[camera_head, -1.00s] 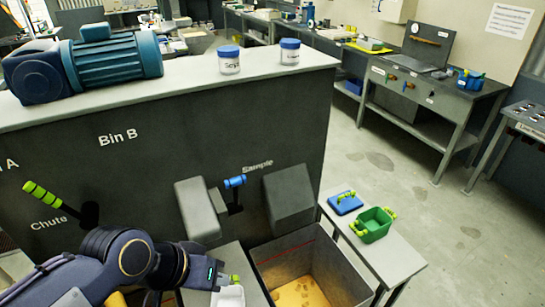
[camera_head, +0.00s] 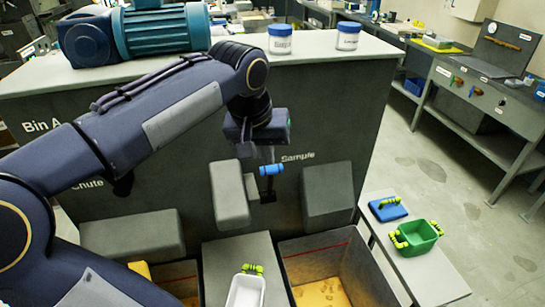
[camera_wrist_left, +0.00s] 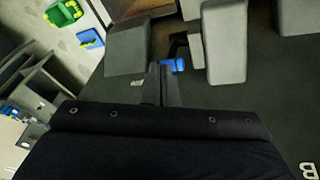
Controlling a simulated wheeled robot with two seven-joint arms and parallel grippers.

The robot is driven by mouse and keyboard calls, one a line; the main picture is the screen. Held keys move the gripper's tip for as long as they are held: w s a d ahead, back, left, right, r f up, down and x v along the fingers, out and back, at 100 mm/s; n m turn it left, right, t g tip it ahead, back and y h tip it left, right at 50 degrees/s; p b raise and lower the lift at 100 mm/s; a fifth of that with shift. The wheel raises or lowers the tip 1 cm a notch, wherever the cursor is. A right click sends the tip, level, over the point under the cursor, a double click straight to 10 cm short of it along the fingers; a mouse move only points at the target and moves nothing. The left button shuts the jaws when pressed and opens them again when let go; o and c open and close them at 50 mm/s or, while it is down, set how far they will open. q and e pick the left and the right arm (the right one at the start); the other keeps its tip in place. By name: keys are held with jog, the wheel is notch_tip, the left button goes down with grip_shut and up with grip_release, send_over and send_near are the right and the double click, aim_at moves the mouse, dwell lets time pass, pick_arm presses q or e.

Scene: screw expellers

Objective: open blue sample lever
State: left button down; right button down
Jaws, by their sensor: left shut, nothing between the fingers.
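The blue sample lever (camera_head: 271,170) is a short blue handle on a dark stem, on the dark machine front below the word "Sample". It sits between two grey angled blocks. My left gripper (camera_head: 268,158) reaches down from above, with its fingers right at the blue handle. In the left wrist view, the fingers (camera_wrist_left: 162,75) are shut and narrow, with the blue handle (camera_wrist_left: 176,65) just beside their tips. Nothing shows between them; I cannot tell whether they touch the handle. My right gripper is not in view.
A white container with a green handle (camera_head: 246,289) stands on a grey ledge below, next to an open bin (camera_head: 300,262) with yellowish material. A side table holds a green container (camera_head: 418,236) and a blue lid (camera_head: 387,209). Two jars and a blue motor (camera_head: 160,32) sit on top.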

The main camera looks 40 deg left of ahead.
pick_arm(q)
jog(key=w+a+r+n+g+y+b, duration=0.1)
jog(key=w+a+r+n+y, duration=0.2)
jog(key=w, duration=0.4)
jog(key=shift+w+a+r+n+b, duration=0.35)
jog(key=shift+a+r+n, duration=0.4)
jog(key=shift+a, duration=0.25)
jog(key=shift+f, duration=0.15)
send_over(271, 181)
jog(key=w+a, duration=0.1)
notch_tip(271, 181, down, 11)
jog(key=shift+w+a+f, duration=0.1)
jog(key=shift+w+a, duration=0.05)
jog(key=shift+d+f, duration=0.2)
